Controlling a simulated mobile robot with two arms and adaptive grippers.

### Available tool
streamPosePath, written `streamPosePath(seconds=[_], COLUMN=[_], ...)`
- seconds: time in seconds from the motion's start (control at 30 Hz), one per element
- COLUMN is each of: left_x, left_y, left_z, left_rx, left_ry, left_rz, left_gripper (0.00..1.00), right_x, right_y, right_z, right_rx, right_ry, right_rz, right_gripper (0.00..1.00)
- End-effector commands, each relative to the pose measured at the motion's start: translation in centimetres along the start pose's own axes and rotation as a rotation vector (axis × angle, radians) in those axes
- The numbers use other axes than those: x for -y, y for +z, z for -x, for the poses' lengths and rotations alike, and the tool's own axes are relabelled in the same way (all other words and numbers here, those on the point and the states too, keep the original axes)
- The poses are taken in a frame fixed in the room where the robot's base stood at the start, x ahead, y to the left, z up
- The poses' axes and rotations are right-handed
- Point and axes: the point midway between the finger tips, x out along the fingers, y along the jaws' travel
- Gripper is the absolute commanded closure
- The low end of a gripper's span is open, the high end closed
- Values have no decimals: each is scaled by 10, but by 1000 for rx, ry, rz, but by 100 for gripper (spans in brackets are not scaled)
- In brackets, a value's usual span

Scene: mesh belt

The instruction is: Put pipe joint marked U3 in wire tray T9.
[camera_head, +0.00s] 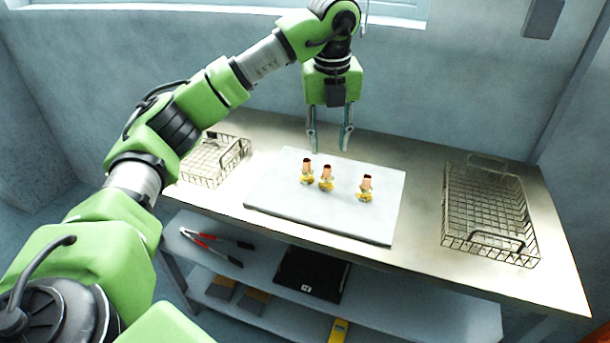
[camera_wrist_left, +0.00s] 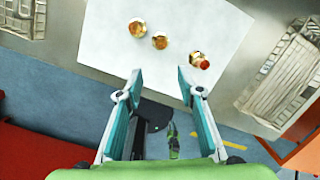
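Three brass-and-copper pipe joints stand on a white board: the left one (camera_head: 307,172), the middle one (camera_head: 326,178) and the right one (camera_head: 367,188). They also show in the left wrist view as left (camera_wrist_left: 137,27), middle (camera_wrist_left: 159,40) and right (camera_wrist_left: 199,62). No markings are readable, so I cannot tell which is U3. A wire tray (camera_head: 212,163) stands at the table's left and a larger one (camera_head: 486,212) at its right; neither shows a readable label. Both look empty. My right gripper is out of view.
The white board (camera_head: 330,217) lies mid-table with bare metal tabletop (camera_head: 423,215) between it and the right tray. The right tray has raised wire handles. Red-handled pliers (camera_head: 210,240) and a black case (camera_head: 312,274) lie on the shelf below.

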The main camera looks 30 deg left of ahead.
Motion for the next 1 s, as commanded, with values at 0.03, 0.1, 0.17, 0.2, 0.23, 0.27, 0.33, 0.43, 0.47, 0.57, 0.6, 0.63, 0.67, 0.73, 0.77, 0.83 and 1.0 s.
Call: streamPosePath(seconds=[0.03, 0.1, 0.17, 0.2, 0.23, 0.27, 0.33, 0.43, 0.47, 0.57, 0.6, 0.63, 0.67, 0.73, 0.77, 0.83, 1.0], left_x=[-11, -23, -28, -30, -30, -31, -31, -34, -34, -35, -35, -35, -35, -35, -35, -36, -42], left_y=[18, 34, 41, 43, 44, 44, 45, 48, 49, 51, 52, 52, 52, 53, 53, 53, 52], left_z=[10, 18, 20, 17, 14, 10, -3, -20, -26, -43, -49, -52, -55, -60, -61, -66, -89], left_rx=[55, 104, 126, 132, 134, 134, 131, 131, 131, 132, 132, 133, 133, 133, 133, 132, 131], left_ry=[24, 51, 63, 67, 69, 69, 69, 71, 70, 70, 68, 67, 68, 66, 66, 67, 69], left_rz=[41, 81, 98, 103, 105, 105, 105, 104, 104, 104, 103, 103, 103, 102, 102, 102, 102], left_gripper=[66, 66, 66, 66, 66, 66, 66, 66, 66, 66, 66, 66, 66, 66, 66, 66, 66], right_x=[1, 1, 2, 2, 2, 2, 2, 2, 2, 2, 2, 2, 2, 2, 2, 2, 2], right_y=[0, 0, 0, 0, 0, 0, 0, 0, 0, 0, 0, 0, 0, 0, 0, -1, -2], right_z=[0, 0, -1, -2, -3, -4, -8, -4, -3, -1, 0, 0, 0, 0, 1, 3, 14], right_rx=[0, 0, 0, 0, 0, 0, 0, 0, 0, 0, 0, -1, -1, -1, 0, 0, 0], right_ry=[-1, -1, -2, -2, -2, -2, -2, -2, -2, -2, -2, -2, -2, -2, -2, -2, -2], right_rz=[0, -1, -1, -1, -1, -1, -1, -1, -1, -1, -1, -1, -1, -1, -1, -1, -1], right_gripper=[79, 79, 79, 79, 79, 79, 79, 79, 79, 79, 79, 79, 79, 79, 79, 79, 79])
